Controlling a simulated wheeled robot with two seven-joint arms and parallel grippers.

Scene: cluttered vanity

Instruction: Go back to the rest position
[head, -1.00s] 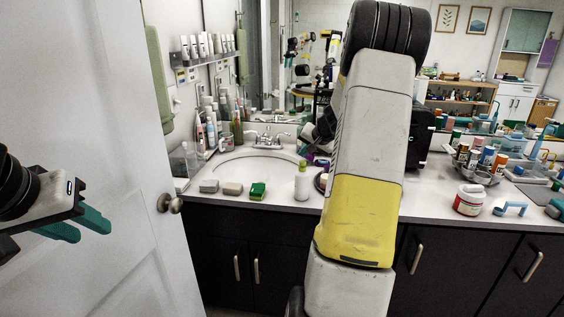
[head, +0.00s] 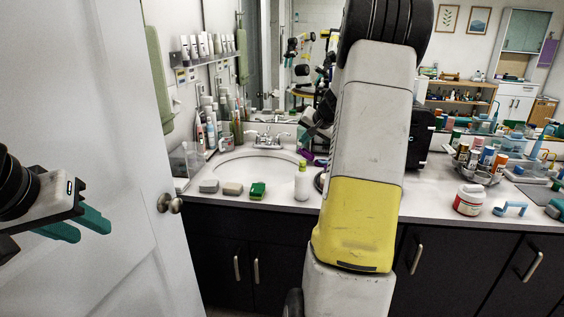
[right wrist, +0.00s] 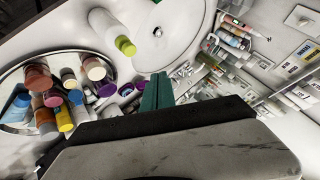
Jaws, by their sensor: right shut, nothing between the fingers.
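My left gripper (head: 90,229) hangs at the far left of the head view, in front of the white door. Its two teal fingers are apart with nothing between them.
The counter (head: 430,206) carries a sponge (head: 258,190), the white bottle (head: 302,182), a red-labelled jar (head: 469,200) and a tray of bottles (head: 482,176). In the wrist view a round tray (right wrist: 15,78) holds several bottles. The door (head: 110,120) stands close at left.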

